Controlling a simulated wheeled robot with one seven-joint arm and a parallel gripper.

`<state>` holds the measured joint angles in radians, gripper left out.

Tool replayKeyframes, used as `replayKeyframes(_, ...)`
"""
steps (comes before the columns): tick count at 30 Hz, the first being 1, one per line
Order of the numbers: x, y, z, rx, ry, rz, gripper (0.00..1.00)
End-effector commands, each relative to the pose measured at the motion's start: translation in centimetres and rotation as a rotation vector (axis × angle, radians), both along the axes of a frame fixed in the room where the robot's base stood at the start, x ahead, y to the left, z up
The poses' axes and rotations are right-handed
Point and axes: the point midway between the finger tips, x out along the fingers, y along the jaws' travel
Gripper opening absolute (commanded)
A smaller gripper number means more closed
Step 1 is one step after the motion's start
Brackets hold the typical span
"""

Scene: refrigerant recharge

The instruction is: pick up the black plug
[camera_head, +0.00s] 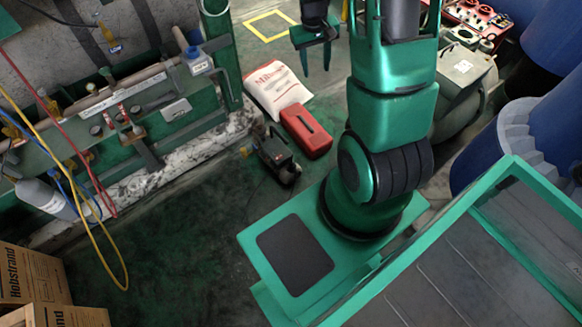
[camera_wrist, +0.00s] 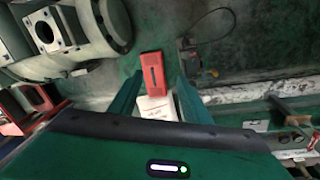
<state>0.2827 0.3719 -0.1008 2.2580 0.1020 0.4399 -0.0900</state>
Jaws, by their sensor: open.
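I cannot single out the black plug for certain. Small dark round pieces (camera_head: 96,130) sit on the green housing (camera_head: 60,145) at the left of the head view, among pipes and fittings. My gripper (camera_head: 316,68) is at the top middle of the head view, well to the right of the housing, pointing down. It is open and empty. In the wrist view its two fingers (camera_wrist: 161,76) stand apart, with nothing between them but the background.
A red case (camera_head: 306,131), a white bag (camera_head: 277,88) and a black device (camera_head: 277,156) stand on the floor. Yellow, red and blue hoses hang at the left. Cardboard boxes (camera_head: 32,275) are at lower left. Blue barrels (camera_head: 540,130) are at right. Dark floor (camera_head: 165,250) is open.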

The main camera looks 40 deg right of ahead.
Motion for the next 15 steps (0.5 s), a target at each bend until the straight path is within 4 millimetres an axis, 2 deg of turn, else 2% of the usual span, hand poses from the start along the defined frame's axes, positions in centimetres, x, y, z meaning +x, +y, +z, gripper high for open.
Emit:
replayKeyframes(1, 0.9, -0.1, -2.2, 0.003, 0.007, 0.014, 0.44)
replayKeyframes(7, 4.2, -0.4, -10.1, 0.009, -0.004, 0.068, 0.44)
replayKeyframes(15, 6.5, 0.5, -22.0, 0.035, -0.026, 0.126, 0.44)
